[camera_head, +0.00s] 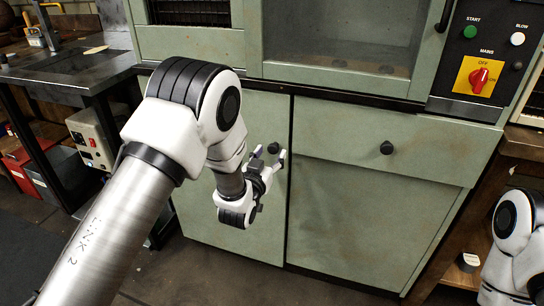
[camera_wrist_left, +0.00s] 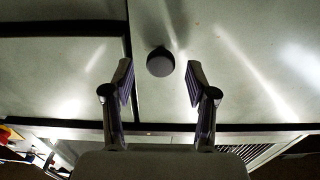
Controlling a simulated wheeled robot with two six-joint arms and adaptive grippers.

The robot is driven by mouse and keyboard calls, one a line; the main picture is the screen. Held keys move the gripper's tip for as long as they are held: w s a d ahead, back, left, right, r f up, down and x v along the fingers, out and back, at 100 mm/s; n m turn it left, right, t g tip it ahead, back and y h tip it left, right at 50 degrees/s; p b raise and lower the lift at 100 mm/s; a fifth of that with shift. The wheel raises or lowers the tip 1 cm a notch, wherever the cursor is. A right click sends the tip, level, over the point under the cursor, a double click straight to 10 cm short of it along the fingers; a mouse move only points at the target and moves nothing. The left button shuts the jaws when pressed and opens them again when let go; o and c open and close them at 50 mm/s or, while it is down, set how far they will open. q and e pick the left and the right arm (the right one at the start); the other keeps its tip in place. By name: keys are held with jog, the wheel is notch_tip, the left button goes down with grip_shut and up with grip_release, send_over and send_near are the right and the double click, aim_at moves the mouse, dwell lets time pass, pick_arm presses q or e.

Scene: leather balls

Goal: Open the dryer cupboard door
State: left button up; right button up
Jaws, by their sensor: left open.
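The dryer cupboard door (camera_head: 268,228) is the pale green lower-left panel of the cabinet in the head view, and it looks shut. A dark round knob (camera_head: 273,148) sits near its upper right edge. My left gripper (camera_head: 271,156) is open in front of the door, with its fingertips at the knob. In the left wrist view the knob (camera_wrist_left: 160,62) shows between and just ahead of the two open fingers (camera_wrist_left: 158,75), with clear gaps on both sides. Part of the door is hidden behind my left arm. My right gripper is out of view.
A drawer (camera_head: 400,140) with its own knob (camera_head: 387,147) is right of the door seam. A control panel with a red switch (camera_head: 480,76) is at upper right. A dark workbench (camera_head: 70,72) stands at the left. My right arm shows at the right edge.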

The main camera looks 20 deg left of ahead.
pick_arm(q)
jog(key=shift+w, duration=0.95)
grip_shut()
